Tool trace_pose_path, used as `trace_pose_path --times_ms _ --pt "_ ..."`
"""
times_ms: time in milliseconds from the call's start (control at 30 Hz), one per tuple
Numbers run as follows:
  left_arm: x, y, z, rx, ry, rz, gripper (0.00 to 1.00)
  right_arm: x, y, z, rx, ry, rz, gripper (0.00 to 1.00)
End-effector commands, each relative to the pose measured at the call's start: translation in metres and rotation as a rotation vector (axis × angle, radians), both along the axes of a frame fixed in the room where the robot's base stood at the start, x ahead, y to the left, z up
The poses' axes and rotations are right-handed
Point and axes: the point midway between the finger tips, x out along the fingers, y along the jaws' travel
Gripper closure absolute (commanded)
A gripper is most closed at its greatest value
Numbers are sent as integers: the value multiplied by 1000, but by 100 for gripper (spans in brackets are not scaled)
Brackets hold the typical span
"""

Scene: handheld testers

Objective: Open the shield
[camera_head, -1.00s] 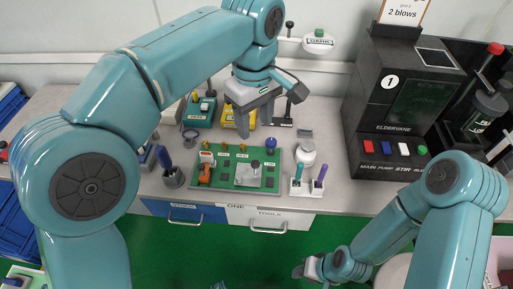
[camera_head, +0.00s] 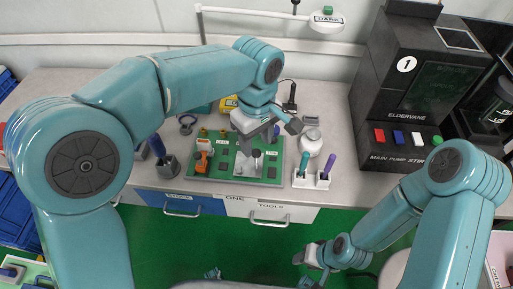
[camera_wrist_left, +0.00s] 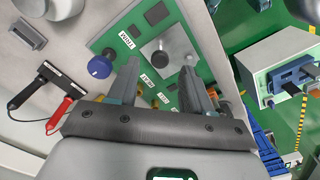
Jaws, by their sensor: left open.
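The shield appears to be the light grey plate (camera_head: 246,168) with a dark knob (camera_head: 256,153), lying flat on the green board (camera_head: 223,167). In the left wrist view the plate (camera_wrist_left: 178,42) and its round dark knob (camera_wrist_left: 160,57) lie beyond my fingertips.
A blue knob (camera_wrist_left: 100,67) and an orange part (camera_head: 203,148) are on the board. A black machine (camera_head: 415,85) is at the right.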

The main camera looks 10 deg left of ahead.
Motion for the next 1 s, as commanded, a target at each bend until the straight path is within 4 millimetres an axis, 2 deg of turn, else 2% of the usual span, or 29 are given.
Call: trace_pose_path --times_ms 33,200,533,600,700,867,1000 --pt "0 0 -10 1 2 0 50 0 0 -3 0 0 0 57" --pt "2 0 -25 1 0 0 50 0 0 -6 0 0 0 57" --pt "3 0 -28 0 -1 0 50 0 0 -6 0 0 0 57" --pt "3 0 -28 0 -1 0 73 0 0 -6 0 0 0 57" --pt "3 0 -28 0 -1 0 100 0 0 -6 0 0 0 57" --pt "3 0 -28 0 0 0 100 0 0 -5 0 0 0 57" --pt "4 0 -24 1 18 1 100 0 0 4 0 0 0 57"
